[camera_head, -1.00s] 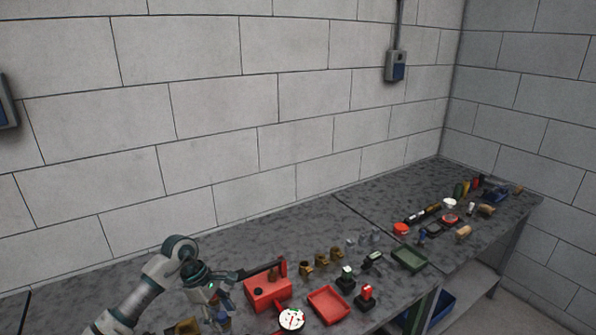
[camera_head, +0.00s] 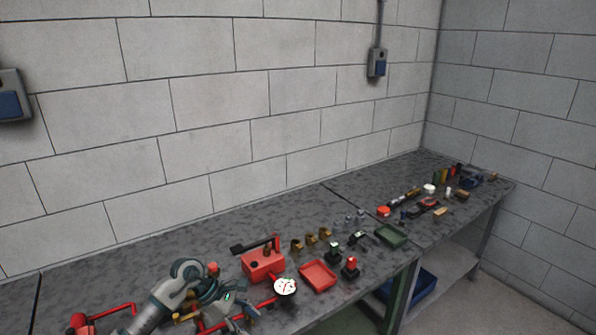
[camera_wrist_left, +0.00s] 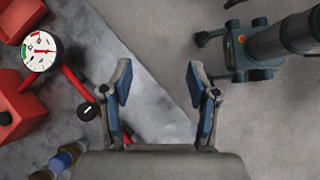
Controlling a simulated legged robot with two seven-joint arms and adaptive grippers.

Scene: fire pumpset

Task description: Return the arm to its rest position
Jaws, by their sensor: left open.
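My left arm comes in from the lower left in the head view, with its gripper (camera_head: 235,318) low over the front part of the bench, partly cut off by the frame. In the left wrist view the left gripper (camera_wrist_left: 160,85) is open, its two blue-padded fingers wide apart and nothing between them. The bench edge and pale floor lie below the fingers. Part of my other arm, with its dark gripper (camera_wrist_left: 212,55), shows at the upper right of the left wrist view.
A red pump box (camera_head: 262,264), a white-faced gauge (camera_head: 285,286) and a red tray (camera_head: 318,275) are near the left gripper. Red pipes (camera_head: 110,314) lie at the lower left. A green tray (camera_head: 391,236) and several small parts are farther right. Floor right of the bench is clear.

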